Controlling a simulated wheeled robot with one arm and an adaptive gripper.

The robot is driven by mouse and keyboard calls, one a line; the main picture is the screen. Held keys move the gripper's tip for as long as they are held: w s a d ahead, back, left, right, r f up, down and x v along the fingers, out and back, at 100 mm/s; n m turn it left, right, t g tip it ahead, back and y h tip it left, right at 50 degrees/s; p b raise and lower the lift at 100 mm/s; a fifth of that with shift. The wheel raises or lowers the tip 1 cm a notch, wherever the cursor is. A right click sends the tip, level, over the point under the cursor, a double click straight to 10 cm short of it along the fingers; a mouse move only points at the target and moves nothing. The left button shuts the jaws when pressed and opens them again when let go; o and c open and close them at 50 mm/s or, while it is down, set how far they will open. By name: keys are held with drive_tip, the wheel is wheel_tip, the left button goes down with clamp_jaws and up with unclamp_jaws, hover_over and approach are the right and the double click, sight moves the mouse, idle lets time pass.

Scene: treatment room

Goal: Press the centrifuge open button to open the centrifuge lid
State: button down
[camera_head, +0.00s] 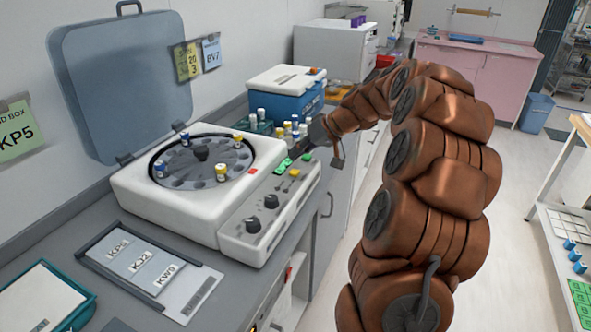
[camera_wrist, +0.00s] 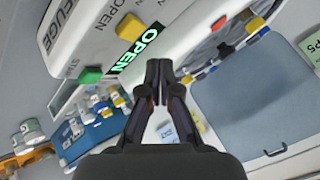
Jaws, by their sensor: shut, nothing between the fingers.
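The white centrifuge (camera_head: 150,205) stands on the counter with its blue-grey lid (camera_head: 125,85) raised upright against the wall. Its round rotor holds several capped tubes. The lit green OPEN label (camera_wrist: 138,48) is on the front panel, also seen in the head view (camera_head: 283,165). A yellow button (camera_wrist: 130,27) and a green button (camera_wrist: 90,75) sit near it. My gripper (camera_wrist: 158,68) is shut and empty, its tips close beside the OPEN label; contact cannot be told. In the head view my gripper (camera_head: 316,136) is at the panel's far end, its tips partly hidden.
A blue box with a white lid (camera_head: 286,78) and several small vials stand behind the centrifuge. A panel with label cards (camera_head: 140,262) lies in front of it. A pink cabinet (camera_head: 475,75) is at the back.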

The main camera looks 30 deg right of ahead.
drive_tip(key=shift+r+p, duration=0.3)
drive_tip(key=shift+r, duration=1.05)
drive_tip(key=shift+s, duration=0.1)
drive_tip(key=shift+a, duration=0.3)
drive_tip(key=s+a+f+n+g+p, duration=0.1)
drive_tip(key=s+a+g, duration=0.2)
drive_tip(key=s+a, duration=0.65)
drive_tip(key=s+a+f+n+g, duration=0.1)
drive_tip(key=s+a+g, duration=0.35)
drive_tip(key=a, duration=0.85)
drive_tip(key=s+f+g+h, duration=0.1)
drive_tip(key=s+f+h, duration=0.1)
drive_tip(key=s, duration=0.9)
drive_tip(key=s+a+f+h+p, duration=0.1)
drive_tip(key=s+f+h, duration=0.2)
drive_tip(key=s, duration=0.9)
drive_tip(key=shift+s+f+g, duration=0.2)
drive_tip(key=shift+g, duration=0.15)
